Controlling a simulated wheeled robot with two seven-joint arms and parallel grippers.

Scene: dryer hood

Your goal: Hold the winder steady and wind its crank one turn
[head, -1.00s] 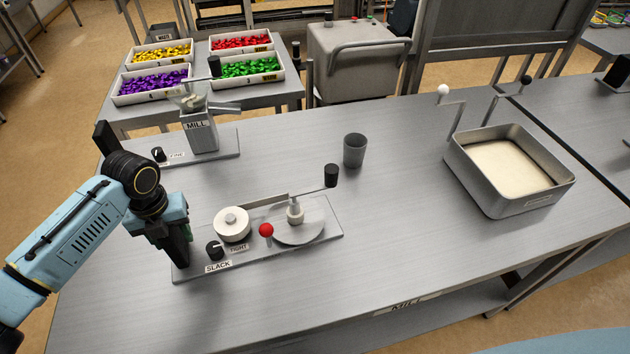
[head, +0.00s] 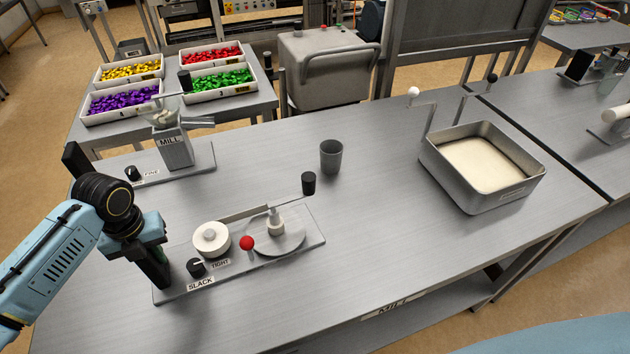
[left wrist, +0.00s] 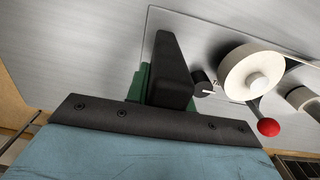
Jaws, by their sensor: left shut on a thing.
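The winder (head: 190,286) is a flat grey base plate on the table. It carries a cream spool (head: 211,239), a red-knobbed lever (head: 247,243), a black dial (head: 196,267) between SLACK and TIGHT labels, and a grey disc with a pale cone. Its crank arm reaches right to an upright black handle (head: 308,183), with no gripper on it. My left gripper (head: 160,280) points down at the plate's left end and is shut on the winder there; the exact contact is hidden. In the left wrist view a dark finger (left wrist: 170,75) stands left of the spool (left wrist: 250,70). My right gripper is out of view.
The mill (head: 175,148) stands behind the winder, with a grey cup (head: 331,156) to its right. A metal pan (head: 483,168) of pale material with cranks is at the right. Table between winder and pan is clear. Bins of coloured pieces are on a back table.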

